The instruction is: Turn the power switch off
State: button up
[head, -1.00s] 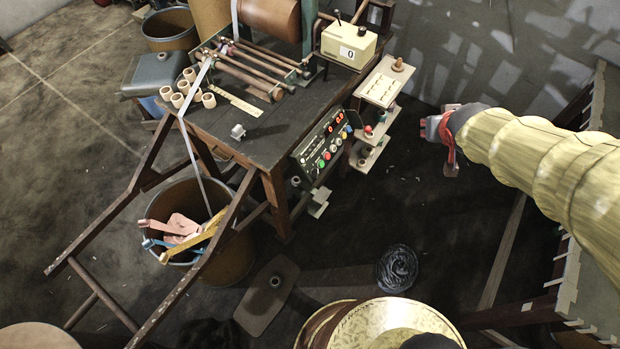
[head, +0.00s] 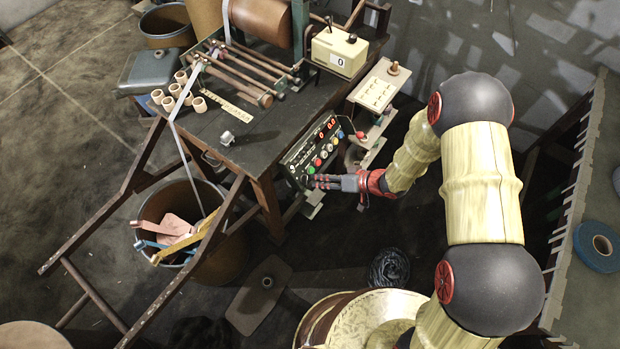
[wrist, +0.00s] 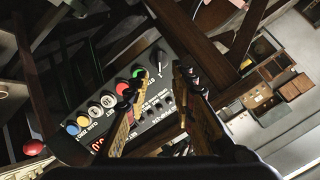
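The control panel (head: 300,160) is on the front side of the dark workbench, with a row of coloured buttons and a red lit display. My gripper (head: 313,182) is at the panel's near, lower end, reaching in from the right. In the wrist view the panel (wrist: 115,105) shows yellow, blue, white, red and green buttons. A dark switch (wrist: 161,60) with a pale tip is at its far end, beyond the green button. My gripper's fingers (wrist: 160,80) are apart with nothing visible between them, pointing toward the switch. Contact cannot be told. The switch's labels are too small to read.
A red ball-topped lever (head: 360,134) and a pale shelf plate (head: 380,88) stand right of the panel. The bench leg (head: 268,205) and wooden frame are close on the left. A barrel (head: 165,205) holds strips. Dark floor is open below my gripper.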

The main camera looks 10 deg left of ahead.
aim_at(307, 179)
jog(key=b+x, duration=0.2)
jog(key=x, duration=0.4)
jog(key=shift+a+f, duration=0.15)
jog(key=shift+f, duration=0.05)
jog(key=shift+c, duration=0.9)
jog(key=c, duration=0.4)
grip_shut()
